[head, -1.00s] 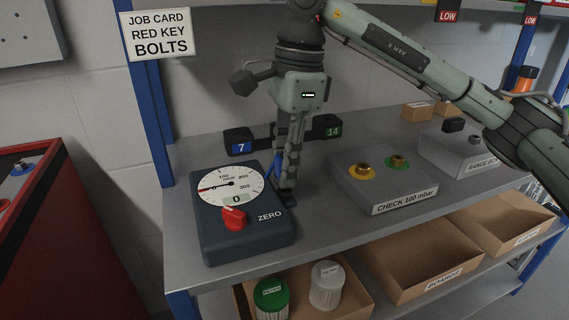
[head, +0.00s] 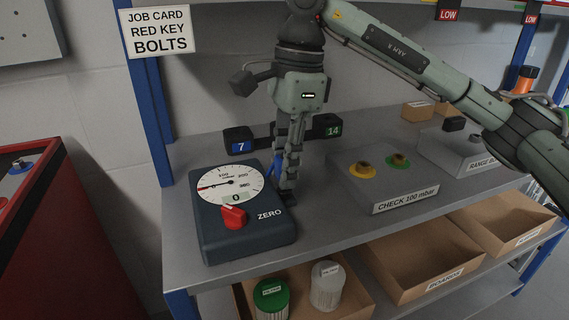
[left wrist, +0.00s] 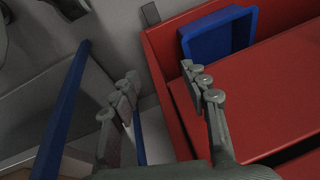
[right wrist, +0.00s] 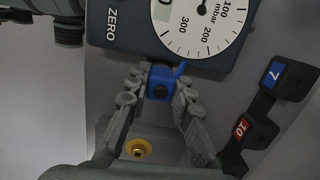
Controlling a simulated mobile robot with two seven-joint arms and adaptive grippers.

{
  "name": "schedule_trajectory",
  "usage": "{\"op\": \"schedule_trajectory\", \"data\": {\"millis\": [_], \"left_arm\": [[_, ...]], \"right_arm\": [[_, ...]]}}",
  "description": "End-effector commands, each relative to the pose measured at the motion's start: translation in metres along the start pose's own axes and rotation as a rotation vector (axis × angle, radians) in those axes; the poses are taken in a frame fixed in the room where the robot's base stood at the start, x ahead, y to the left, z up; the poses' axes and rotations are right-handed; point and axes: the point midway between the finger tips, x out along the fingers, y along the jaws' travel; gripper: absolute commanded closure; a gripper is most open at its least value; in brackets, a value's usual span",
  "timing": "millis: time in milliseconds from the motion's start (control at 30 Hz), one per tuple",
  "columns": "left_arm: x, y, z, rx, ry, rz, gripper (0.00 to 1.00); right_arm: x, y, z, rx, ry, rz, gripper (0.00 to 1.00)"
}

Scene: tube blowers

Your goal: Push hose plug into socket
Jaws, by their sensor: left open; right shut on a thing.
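The blue hose plug (right wrist: 161,82) is between the fingertips of my right gripper (right wrist: 158,88), which is shut on it. The plug is against or just beside the side edge of the dark gauge box (right wrist: 130,42); I cannot tell how far it sits in, and any socket there is hidden. In the head view my right gripper (head: 287,193) points down at the right side of the gauge box (head: 250,240), and a bit of blue shows beside its fingers. My left gripper (left wrist: 163,92) is open and empty in the left wrist view, near a red cabinet (left wrist: 265,90).
A grey check box (head: 405,198) with yellow-ringed (head: 361,170) and green-ringed (head: 398,160) brass fittings stands to the right. Number blocks 7 (head: 239,141) and 14 (head: 327,126) stand behind the gripper. Cardboard bins (head: 420,265) and filter cans (head: 271,298) are below the shelf.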

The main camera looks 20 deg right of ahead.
Motion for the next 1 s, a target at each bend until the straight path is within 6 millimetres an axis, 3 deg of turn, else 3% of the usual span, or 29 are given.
{"op": "schedule_trajectory", "data": {"millis": [833, 867, 1000], "left_arm": [[0.0076, 0.0015, 0.0020, 0.000, 0.000, 0.000, 0.54], [0.0076, 0.0015, 0.0020, 0.000, 0.000, 0.000, 0.54], [0.0076, 0.0015, 0.0020, 0.000, 0.000, 0.000, 0.54]], "right_arm": [[0.0097, 0.0000, -0.0013, 0.000, 0.000, 0.000, 1.00], [0.0097, 0.0000, -0.0013, 0.000, 0.000, 0.000, 0.77], [0.0097, 0.0000, -0.0013, 0.000, 0.000, 0.000, 0.60]]}}
